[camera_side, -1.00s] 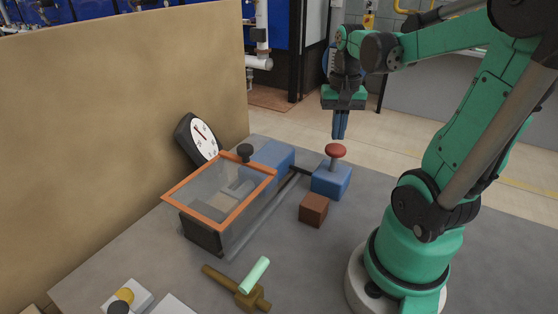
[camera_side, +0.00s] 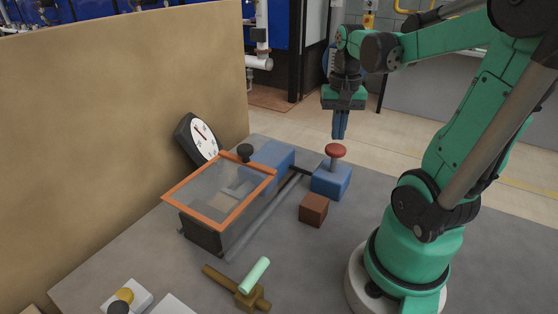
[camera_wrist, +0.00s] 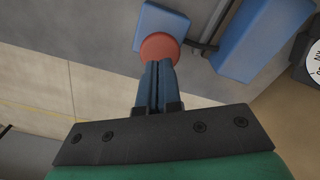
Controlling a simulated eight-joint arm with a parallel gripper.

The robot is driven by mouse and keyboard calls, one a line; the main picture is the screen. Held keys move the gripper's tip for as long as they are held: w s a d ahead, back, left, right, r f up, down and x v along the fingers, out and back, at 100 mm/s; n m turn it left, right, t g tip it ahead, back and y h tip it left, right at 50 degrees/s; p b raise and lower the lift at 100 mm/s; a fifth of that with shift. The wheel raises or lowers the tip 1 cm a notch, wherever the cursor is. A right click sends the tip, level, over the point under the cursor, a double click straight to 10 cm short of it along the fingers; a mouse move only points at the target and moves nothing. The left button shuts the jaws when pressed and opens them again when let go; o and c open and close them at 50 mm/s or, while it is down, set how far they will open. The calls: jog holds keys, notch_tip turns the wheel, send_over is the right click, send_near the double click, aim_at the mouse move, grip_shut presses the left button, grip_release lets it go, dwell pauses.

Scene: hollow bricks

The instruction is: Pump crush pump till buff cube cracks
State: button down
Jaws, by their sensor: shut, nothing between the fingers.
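My gripper (camera_side: 339,137) is shut and empty, pointing down just above the red knob (camera_side: 335,150) of a blue pump block (camera_side: 330,182). A small gap shows between fingertips and knob in the side view. In the wrist view the fingers (camera_wrist: 154,66) overlap the red knob (camera_wrist: 160,46). A crusher box with an orange-framed clear cover (camera_side: 212,222) stands left of the pump, with a larger blue block (camera_side: 270,160) at its back end. Grey parts show dimly through the cover. I cannot make out a buff cube there. A red-brown cube (camera_side: 314,209) lies in front of the pump.
A white dial gauge (camera_side: 203,138) leans behind the box, its marks too small to read. A brown valve with a pale green handle (camera_side: 254,275) is at the front. A white block with a yellow knob (camera_side: 124,295) is front left. Bare table lies around the red-brown cube.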

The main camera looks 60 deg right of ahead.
aim_at(336, 148)
jog(key=shift+f, duration=2.65)
jog(key=shift+r, duration=3.1)
jog(key=w+a+n+t, duration=0.2)
jog(key=a+n, duration=0.2)
jog(key=a, duration=0.2)
jog(key=w+a+n+t, duration=0.2)
jog(key=w+a+n, duration=0.1)
jog(key=a, duration=0.3)
jog(key=w+a+n+t, duration=0.3)
jog(key=a+n, duration=0.2)
jog(key=a, duration=0.1)
jog(key=shift+w, duration=0.1)
